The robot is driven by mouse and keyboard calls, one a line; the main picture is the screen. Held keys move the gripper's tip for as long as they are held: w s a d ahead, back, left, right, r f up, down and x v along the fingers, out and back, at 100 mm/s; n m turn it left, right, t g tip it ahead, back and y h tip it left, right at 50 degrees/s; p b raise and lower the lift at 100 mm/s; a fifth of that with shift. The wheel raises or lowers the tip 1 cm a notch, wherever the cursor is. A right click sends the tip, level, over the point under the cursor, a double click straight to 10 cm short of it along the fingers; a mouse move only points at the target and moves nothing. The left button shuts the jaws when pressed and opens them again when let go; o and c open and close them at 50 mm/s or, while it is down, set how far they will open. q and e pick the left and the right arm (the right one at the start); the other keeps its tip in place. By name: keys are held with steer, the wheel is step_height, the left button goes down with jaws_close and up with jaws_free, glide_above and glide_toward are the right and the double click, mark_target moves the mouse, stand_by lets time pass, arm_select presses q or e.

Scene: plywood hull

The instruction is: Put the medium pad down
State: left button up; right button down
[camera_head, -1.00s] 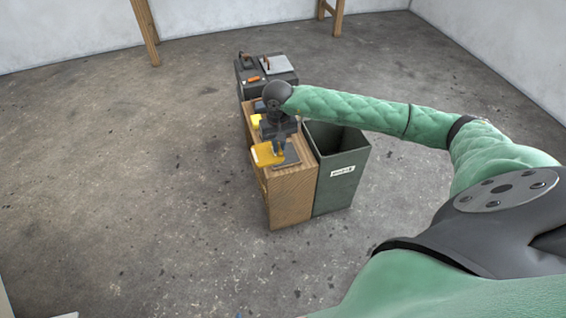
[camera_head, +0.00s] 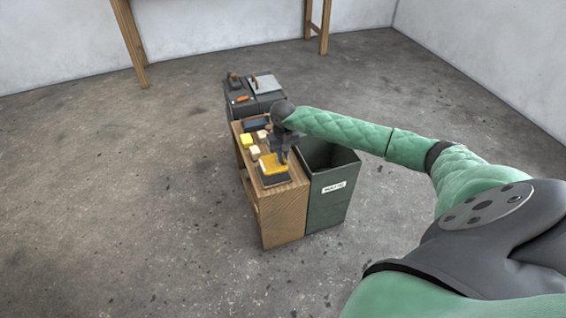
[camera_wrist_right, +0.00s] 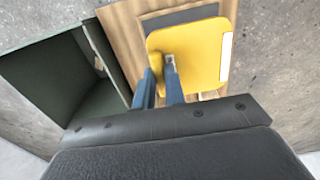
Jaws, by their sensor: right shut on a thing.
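A flat yellow pad (camera_head: 270,164) with rounded corners is in my right gripper (camera_head: 283,158), over the near end of the wooden bench. In the right wrist view the fingers of the right gripper (camera_wrist_right: 160,76) are shut on a small raised grip near one edge of the yellow pad (camera_wrist_right: 200,45), which has a white strip along its far edge. A dark grey mat (camera_head: 275,181) lies under the pad on the bench and also shows in the right wrist view (camera_wrist_right: 180,15). I cannot tell whether pad and mat touch. My left gripper is not in view.
The wooden bench (camera_head: 286,212) also holds smaller yellow and tan blocks (camera_head: 247,141) behind the pad. A green bin (camera_head: 331,197), open on top, stands close on the right. A dark case (camera_head: 254,103) stands behind. Open floor lies left.

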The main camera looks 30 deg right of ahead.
mark_target(283, 163)
steer(key=shift+f, duration=2)
steer(key=shift+f, duration=0.15)
steer(key=c, duration=1.5)
jaws_free()
